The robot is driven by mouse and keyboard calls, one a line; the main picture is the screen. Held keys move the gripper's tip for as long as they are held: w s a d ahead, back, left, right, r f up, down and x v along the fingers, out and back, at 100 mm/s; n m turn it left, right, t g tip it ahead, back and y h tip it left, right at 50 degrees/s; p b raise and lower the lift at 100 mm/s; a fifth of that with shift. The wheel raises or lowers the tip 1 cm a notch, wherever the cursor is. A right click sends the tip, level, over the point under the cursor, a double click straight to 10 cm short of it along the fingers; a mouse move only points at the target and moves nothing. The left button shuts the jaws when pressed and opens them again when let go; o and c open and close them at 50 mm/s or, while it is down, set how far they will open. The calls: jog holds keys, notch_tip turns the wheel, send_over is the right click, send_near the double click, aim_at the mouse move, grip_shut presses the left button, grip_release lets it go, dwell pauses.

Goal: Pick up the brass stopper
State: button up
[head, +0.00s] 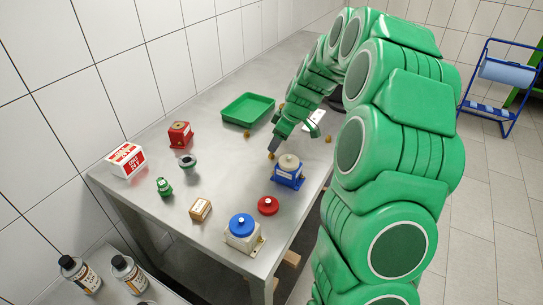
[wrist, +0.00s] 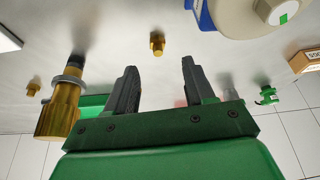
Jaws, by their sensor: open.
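Several small brass pieces lie on the metal table, and I cannot tell for sure which is the stopper. One small brass piece (head: 270,155) is just below my gripper (head: 274,148) in the head view. In the wrist view a small brass piece (wrist: 157,43) lies beyond the open fingertips of my gripper (wrist: 159,65), lined up with the gap and apart from both fingers. A larger-looking brass cylinder with a grey ring and dark end (wrist: 60,108) is to the left of the fingers. My gripper is open and empty.
A blue-based pump (head: 288,172) stands close to the right of my gripper. A green tray (head: 248,108) lies behind. A brass piece (head: 246,134) is left of the gripper, another (head: 328,139) right. A red knob (head: 267,205) and blue-topped unit (head: 242,232) are nearer the front.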

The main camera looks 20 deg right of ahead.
aim_at(272, 155)
jog(key=shift+d+x, duration=0.1)
jog(key=shift+x, duration=1.3)
jog(key=shift+d+x, duration=0.15)
jog(key=shift+x, duration=1.2)
jog(key=shift+s, duration=0.1)
grip_shut()
